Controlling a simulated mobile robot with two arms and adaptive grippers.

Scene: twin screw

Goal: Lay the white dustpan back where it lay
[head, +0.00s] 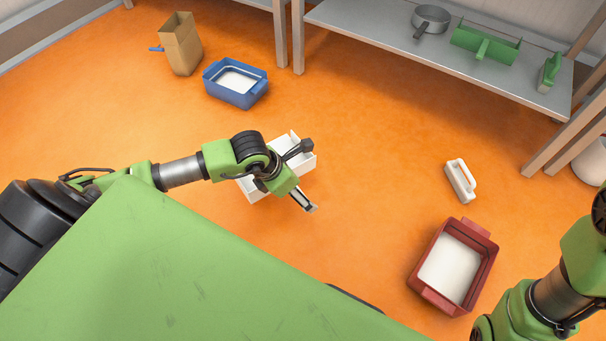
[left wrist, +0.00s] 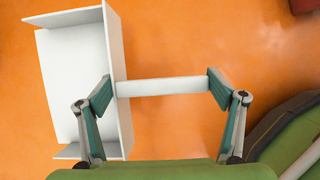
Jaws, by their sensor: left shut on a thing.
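The white dustpan (head: 304,162) is under my left forearm and wrist in the head view, partly hidden by them. In the left wrist view its open pan (left wrist: 75,70) is at the left and its straight handle (left wrist: 160,87) runs to the right. My left gripper (head: 307,203) is shut on the dustpan, one finger by the pan's back wall and the other at the handle's end, as the left wrist view (left wrist: 160,92) shows. I cannot tell whether the pan touches the floor. My right arm is at the lower right; its gripper is out of view.
A white handled brush (head: 461,181) and a red bin (head: 433,297) are on the orange floor at right. A blue bin (head: 238,99) and a brown bag (head: 181,45) stand at upper left. A grey shelf (head: 400,45) holds a pot and green tools. The middle floor is clear.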

